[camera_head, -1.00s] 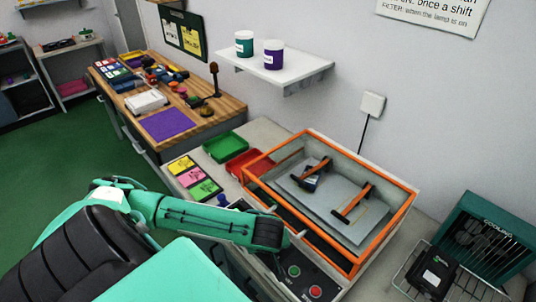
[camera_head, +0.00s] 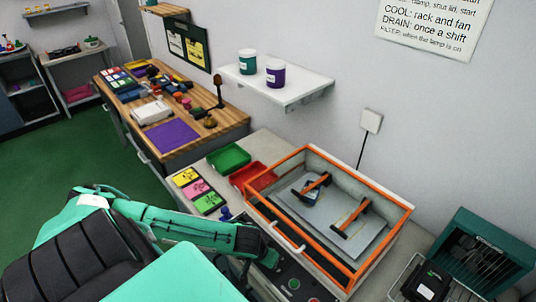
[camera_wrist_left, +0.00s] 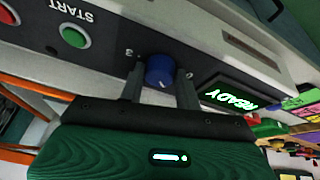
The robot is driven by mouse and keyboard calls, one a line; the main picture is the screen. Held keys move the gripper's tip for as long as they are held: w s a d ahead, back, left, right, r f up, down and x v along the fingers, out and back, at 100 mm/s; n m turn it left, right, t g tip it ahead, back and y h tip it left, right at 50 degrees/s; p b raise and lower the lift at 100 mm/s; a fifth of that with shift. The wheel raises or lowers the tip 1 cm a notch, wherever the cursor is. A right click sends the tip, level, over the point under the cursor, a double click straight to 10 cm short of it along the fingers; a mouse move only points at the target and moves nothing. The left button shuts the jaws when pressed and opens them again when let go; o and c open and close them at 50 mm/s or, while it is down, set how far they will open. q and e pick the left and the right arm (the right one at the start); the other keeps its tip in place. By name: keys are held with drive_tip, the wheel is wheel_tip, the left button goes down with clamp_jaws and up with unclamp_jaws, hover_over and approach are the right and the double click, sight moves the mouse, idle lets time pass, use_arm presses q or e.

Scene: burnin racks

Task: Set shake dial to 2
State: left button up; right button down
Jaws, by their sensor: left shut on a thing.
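My right gripper is not in view.
A green START button (camera_wrist_left: 74,36) and a lit READY screen (camera_wrist_left: 232,97) flank the dial.

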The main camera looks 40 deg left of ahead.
use_arm(q)
drive_tip(key=m+h+p, duration=0.1)
drive_tip(key=m, duration=0.2)
drive_tip(key=shift+a+r, duration=0.15)
drive_tip(key=shift+w+a+m+h+p, duration=0.1)
drive_tip(key=shift+m+h+p, duration=0.3)
drive_tip(key=shift+m, duration=0.4)
drive_tip(key=m+g+h, duration=0.1)
drive_tip(key=m, duration=0.1)
drive_tip(key=shift+w+m, duration=0.1)
drive_tip(key=shift+m, duration=0.2)
drive_tip(key=shift+a+m+g+h+b, duration=0.1)
drive_tip(key=shift+m+g+h+b, duration=0.3)
drive_tip(key=shift+m, duration=1.1)
drive_tip(key=o, duration=1)
drive_tip(key=shift+c, duration=0.2)
